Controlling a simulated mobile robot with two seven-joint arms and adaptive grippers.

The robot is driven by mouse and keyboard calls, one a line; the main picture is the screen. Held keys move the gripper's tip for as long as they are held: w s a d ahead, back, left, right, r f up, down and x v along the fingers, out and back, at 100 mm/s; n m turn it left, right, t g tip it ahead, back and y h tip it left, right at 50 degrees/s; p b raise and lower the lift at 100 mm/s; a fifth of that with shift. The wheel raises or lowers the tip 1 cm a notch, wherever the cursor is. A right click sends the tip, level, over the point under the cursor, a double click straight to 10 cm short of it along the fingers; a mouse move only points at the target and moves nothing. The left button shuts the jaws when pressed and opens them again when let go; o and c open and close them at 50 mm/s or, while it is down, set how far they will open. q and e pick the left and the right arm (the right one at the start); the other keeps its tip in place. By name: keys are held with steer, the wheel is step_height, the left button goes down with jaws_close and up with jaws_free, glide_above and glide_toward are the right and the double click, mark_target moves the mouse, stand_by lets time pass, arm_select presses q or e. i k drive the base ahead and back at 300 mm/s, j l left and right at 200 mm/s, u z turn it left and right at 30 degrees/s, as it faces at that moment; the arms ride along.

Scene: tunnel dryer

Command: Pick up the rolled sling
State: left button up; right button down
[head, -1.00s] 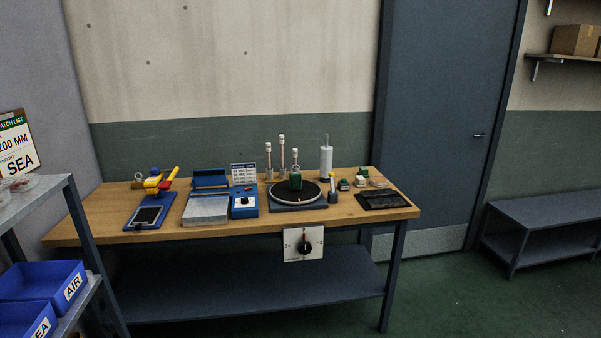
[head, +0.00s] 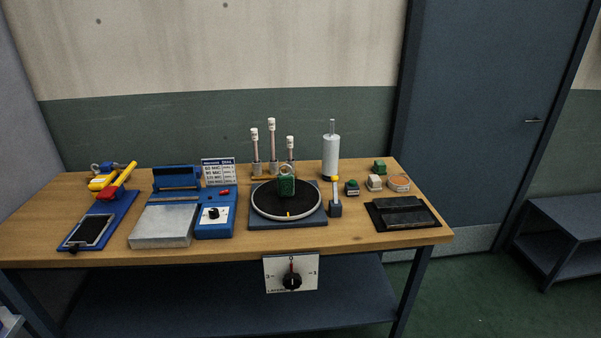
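I cannot pick out the rolled sling for certain among the small things on the wooden workbench (head: 350,237). A round orange-and-white item (head: 399,184) lies flat at the bench's right rear. A green block with a pale ring on top (head: 286,187) is on the black round plate (head: 262,204), at mid-bench. Blue, yellow and red items (head: 103,180) lie close together at the left rear, partly overlapping. Neither of my grippers is in view.
Several white-topped posts (head: 271,146) and a grey-white cylinder (head: 331,157) stand at the back. A blue box with a dial (head: 215,214) is left of the plate, a black tray (head: 402,213) at right. A dial panel (head: 291,273) hangs on the front edge.

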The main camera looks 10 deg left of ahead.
mark_target(285, 182)
steer(key=i+l, duration=0.3)
steer(key=l, duration=0.15)
steer(key=i+l, duration=0.3)
steer(key=l, duration=0.6)
steer(key=i+z, duration=0.05)
